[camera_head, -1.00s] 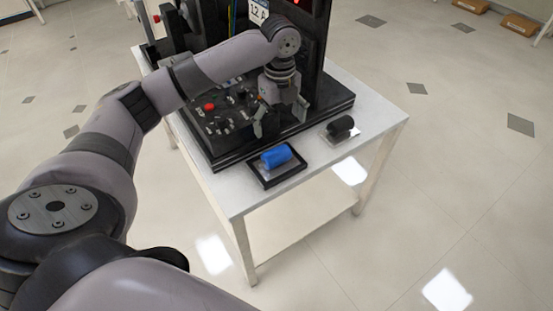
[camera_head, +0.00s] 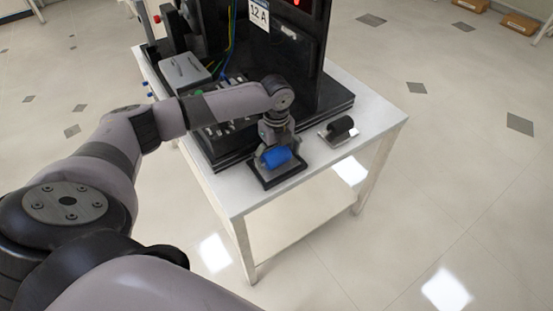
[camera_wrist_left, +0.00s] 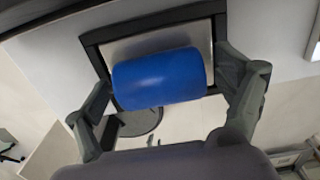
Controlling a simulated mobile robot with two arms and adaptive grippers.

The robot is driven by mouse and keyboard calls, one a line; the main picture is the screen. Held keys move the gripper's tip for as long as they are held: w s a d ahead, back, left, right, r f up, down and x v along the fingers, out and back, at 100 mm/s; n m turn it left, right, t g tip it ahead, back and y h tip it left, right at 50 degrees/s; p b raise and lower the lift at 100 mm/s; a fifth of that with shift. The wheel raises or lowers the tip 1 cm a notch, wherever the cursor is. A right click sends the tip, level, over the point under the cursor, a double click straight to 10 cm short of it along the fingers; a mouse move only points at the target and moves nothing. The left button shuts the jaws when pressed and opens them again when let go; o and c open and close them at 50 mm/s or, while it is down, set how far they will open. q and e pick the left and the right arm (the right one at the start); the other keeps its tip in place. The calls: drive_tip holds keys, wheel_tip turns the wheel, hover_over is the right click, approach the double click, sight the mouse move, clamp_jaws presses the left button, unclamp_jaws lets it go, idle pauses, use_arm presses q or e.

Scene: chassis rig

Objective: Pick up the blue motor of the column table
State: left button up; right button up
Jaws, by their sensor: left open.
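The blue motor (camera_head: 276,157) is a short cylinder lying in a black-rimmed tray (camera_head: 284,180) near the front edge of the white table (camera_head: 237,202). In the left wrist view the blue motor (camera_wrist_left: 160,79) fills the middle, above a pale plate inside the tray's dark rim (camera_wrist_left: 92,50). My left gripper (camera_head: 276,150) is down over the motor. In the left wrist view its open fingers (camera_wrist_left: 165,105) stand on either side of the cylinder, with a visible gap at the right; contact on the left cannot be told. My right gripper is not in view.
A dark cylinder on a light plate (camera_head: 340,129) sits to the right on the table. The black rig base (camera_head: 315,108) with its upright panel (camera_head: 283,45) stands just behind the motor. The table's front right corner is clear.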

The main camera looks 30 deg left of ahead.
use_arm(q)
drive_tip(key=c, duration=1.7)
